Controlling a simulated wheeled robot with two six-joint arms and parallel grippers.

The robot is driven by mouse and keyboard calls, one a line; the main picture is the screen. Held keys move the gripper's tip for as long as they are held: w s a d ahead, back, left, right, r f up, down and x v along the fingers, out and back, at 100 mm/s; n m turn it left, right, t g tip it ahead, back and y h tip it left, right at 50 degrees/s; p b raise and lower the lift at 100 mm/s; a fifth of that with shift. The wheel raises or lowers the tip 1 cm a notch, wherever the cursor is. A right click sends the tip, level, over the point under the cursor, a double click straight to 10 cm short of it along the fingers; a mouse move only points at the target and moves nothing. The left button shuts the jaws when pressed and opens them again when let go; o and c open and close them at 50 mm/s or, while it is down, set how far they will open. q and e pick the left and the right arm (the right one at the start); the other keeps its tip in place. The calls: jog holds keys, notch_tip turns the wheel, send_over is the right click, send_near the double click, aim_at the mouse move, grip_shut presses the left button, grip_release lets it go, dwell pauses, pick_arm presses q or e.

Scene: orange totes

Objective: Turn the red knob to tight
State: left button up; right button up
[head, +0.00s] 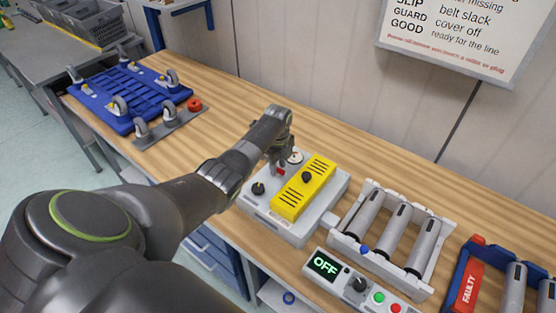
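A light grey machine box (285,229) with a yellow slotted cover (290,203) stands on the wooden bench. A small red part (281,171), which looks like the red knob, shows at the back left of the box top. It is mostly hidden by my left gripper (279,167), which points down right at it. I cannot tell whether the fingers are closed on it. A white round dial (295,157) is just right of the gripper. A black knob (258,188) sits at the front left of the box; another (306,177) is on the cover. My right gripper is not in view.
A control box (324,265) reads OFF. A roller frame (428,274) is right of the machine, with a red "FAULTY" unit (466,287) beyond. A blue cart deck with wheels (128,92) and a red round part (194,104) lie left. Bare bench lies between.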

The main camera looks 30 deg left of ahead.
aim_at(278, 167)
pick_arm(q)
notch_tip(278, 167, up, 18)
jog(key=shift+f, duration=0.25)
jog(key=shift+f, duration=0.1)
dwell(0.6)
